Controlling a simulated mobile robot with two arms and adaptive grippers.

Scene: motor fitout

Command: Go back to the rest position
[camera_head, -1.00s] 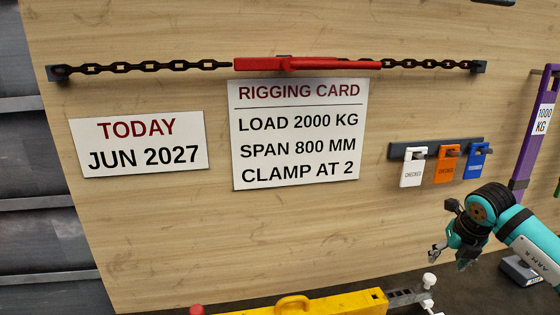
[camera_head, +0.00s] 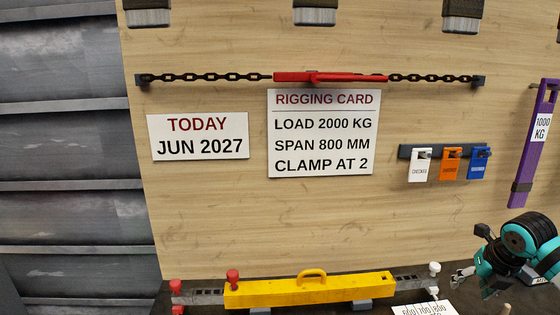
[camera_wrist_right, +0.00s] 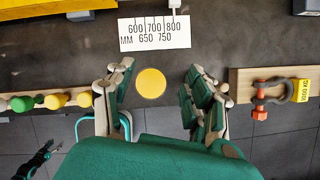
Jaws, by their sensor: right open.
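My right gripper (camera_head: 478,283) is at the lower right of the head view, in front of the board's lower right part. In the right wrist view the same gripper (camera_wrist_right: 157,88) has its two fingers spread wide with nothing held between them. A yellow disc (camera_wrist_right: 151,83) on the dark surface shows in the gap, below the fingers. My left gripper does not show in the head view.
A yellow beam (camera_head: 310,290) with red and white knobs lies along the bench. A white scale card (camera_wrist_right: 154,33), a wooden block with a shackle (camera_wrist_right: 272,94) and green and yellow knobs (camera_wrist_right: 40,101) surround the gripper. Tags (camera_head: 450,165) and a purple sling (camera_head: 532,150) hang above.

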